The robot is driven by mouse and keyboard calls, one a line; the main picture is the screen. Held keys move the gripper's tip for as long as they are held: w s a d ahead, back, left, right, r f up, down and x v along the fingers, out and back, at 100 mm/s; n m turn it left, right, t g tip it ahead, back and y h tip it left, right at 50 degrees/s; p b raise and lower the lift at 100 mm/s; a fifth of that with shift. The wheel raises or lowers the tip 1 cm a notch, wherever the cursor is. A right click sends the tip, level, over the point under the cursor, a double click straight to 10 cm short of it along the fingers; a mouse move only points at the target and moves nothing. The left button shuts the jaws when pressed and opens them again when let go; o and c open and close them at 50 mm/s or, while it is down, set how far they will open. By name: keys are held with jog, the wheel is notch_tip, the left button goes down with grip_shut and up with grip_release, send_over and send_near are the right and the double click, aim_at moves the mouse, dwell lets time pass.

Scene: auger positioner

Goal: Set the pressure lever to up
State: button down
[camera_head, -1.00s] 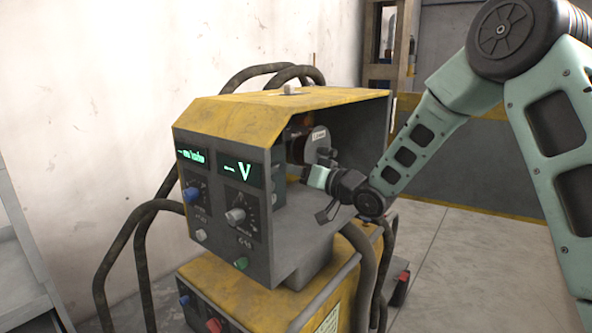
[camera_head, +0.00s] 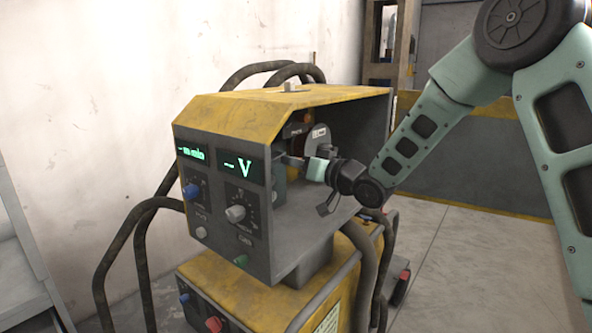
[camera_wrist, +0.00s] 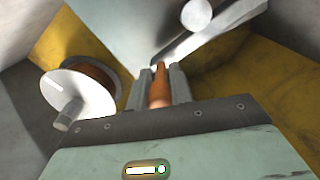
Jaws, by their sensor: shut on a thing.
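The yellow and grey wire-feeder box (camera_head: 330,225) stands with its side open. My gripper (camera_head: 292,161) reaches into this opening from the right. In the wrist view my gripper (camera_wrist: 158,80) has its two grey fingers shut around a narrow orange-brown piece, which I take to be the pressure lever (camera_wrist: 158,88). The fingers hide part of it, and its joint is not clear. In the head view the lever cannot be made out behind the gripper.
A wire spool (camera_head: 319,136) sits inside the box; in the wrist view the spool (camera_wrist: 80,95) is close at left. A round pale rod end (camera_wrist: 197,14) is above right of the fingers. The box walls and roof (camera_head: 290,98) surround the gripper closely.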

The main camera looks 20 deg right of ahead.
jog(key=s+a+r+n+b, duration=0.2)
jog(key=r+n+b, duration=0.3)
jog(key=r+n, duration=0.3)
jog(key=shift+s+a+r+n+y+b, duration=0.3)
jog(key=shift+s+a+r+n, duration=0.1)
jog(key=shift+a, duration=0.5)
jog(key=c, duration=1.3)
grip_release()
jog(key=shift+o, duration=0.2)
jog(key=shift+s, duration=0.1)
jog(key=v, duration=1.7)
jog(key=shift+s+b, duration=0.15)
jog(key=shift+b, duration=0.2)
